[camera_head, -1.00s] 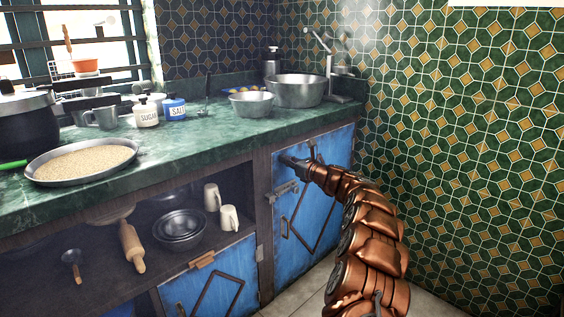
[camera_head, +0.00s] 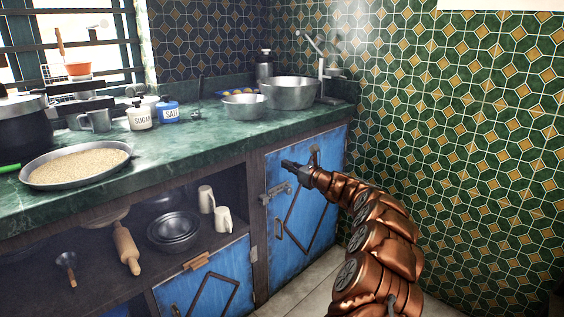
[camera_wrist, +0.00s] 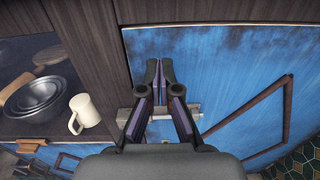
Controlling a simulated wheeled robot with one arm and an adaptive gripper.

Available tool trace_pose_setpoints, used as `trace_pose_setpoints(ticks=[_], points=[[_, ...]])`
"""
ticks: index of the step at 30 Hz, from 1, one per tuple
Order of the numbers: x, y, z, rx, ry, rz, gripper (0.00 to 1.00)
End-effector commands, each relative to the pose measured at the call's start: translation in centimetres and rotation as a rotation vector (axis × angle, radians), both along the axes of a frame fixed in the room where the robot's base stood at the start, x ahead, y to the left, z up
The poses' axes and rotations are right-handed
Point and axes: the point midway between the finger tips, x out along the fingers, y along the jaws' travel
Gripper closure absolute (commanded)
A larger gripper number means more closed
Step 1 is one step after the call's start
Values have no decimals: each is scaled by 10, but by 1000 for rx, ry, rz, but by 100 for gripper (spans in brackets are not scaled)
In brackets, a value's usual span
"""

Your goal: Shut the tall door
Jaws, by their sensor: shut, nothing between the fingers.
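The tall door (camera_head: 322,215) is the blue panel with a dark diamond moulding under the right end of the counter. It looks flush with its dark frame, though a small gap cannot be ruled out. My gripper (camera_head: 287,165) is in front of the door's upper left part. In the wrist view its fingers (camera_wrist: 159,68) are together and empty, before the blue door (camera_wrist: 225,75) near the latch (camera_wrist: 187,111). Contact with the door cannot be told.
Left of the door is an open shelf with bowls (camera_head: 174,231), mugs (camera_head: 223,219) and a rolling pin (camera_head: 127,249). A lower blue door (camera_head: 235,262) is beneath it. The green counter (camera_head: 190,142) overhangs above. A tiled wall (camera_head: 450,120) stands close on the right.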

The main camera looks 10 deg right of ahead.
Motion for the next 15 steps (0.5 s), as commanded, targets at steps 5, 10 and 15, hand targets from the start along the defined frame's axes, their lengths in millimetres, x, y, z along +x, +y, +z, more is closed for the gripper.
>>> trace_pose_setpoints(ticks=[5, 10, 15], points=[[-23, -24, 4, 5, -2, -14, 100], [-44, -39, 4, 5, -2, -17, 100], [-62, -48, 2, 5, 1, -15, 100]])
